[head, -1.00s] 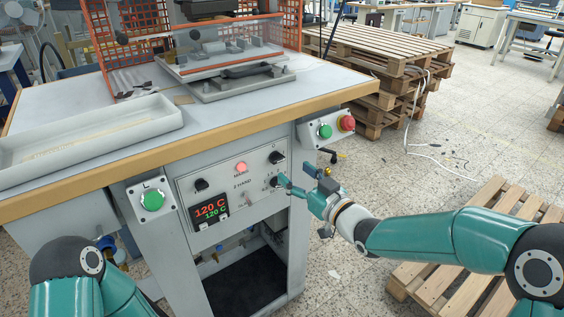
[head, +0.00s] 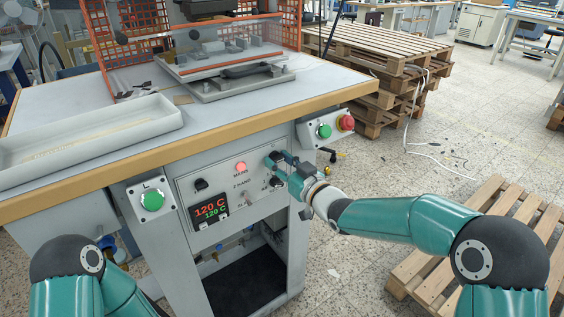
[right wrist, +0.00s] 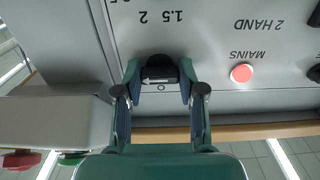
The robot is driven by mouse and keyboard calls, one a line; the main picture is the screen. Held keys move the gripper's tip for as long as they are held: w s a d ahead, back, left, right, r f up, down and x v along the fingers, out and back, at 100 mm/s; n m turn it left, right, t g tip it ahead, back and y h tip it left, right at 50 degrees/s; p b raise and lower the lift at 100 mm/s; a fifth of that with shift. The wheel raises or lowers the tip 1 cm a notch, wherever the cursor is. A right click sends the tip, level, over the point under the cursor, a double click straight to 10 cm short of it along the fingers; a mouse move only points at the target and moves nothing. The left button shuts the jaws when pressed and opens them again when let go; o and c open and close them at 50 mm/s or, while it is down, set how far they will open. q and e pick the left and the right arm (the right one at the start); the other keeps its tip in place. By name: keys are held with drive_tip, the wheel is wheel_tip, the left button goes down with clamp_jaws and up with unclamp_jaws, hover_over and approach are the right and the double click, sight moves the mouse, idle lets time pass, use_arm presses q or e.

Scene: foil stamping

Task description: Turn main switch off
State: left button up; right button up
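The control panel (head: 222,205) on the press stand carries a red MAINS lamp (head: 240,167), which looks lit. A black rotary switch (right wrist: 159,72) to its right, with a 0 mark beside it, is the likely main switch. In the head view my right gripper (head: 276,160) is at this switch and largely covers it. In the right wrist view, which shows the panel upside down, its fingers (right wrist: 160,82) straddle the switch, one on each side. They look parted; firm contact cannot be told. My left gripper is not in view; only its arm shows at lower left.
A lower black knob (head: 275,182) sits just below my right fingers. A box with a green button (head: 324,131) and red button (head: 346,122) hangs at the table corner. Another green button (head: 152,201) is at left. The wooden table edge (head: 190,143) overhangs the panel.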

drive_tip(key=shift+c, duration=1.3)
drive_tip(key=shift+d, duration=0.35)
drive_tip(key=shift+c, duration=0.7)
drive_tip(key=shift+a, duration=0.2)
drive_tip(key=shift+a+n+b, duration=0.1)
drive_tip(key=shift+n+b, duration=8.3)
drive_tip(key=shift+n, duration=0.5)
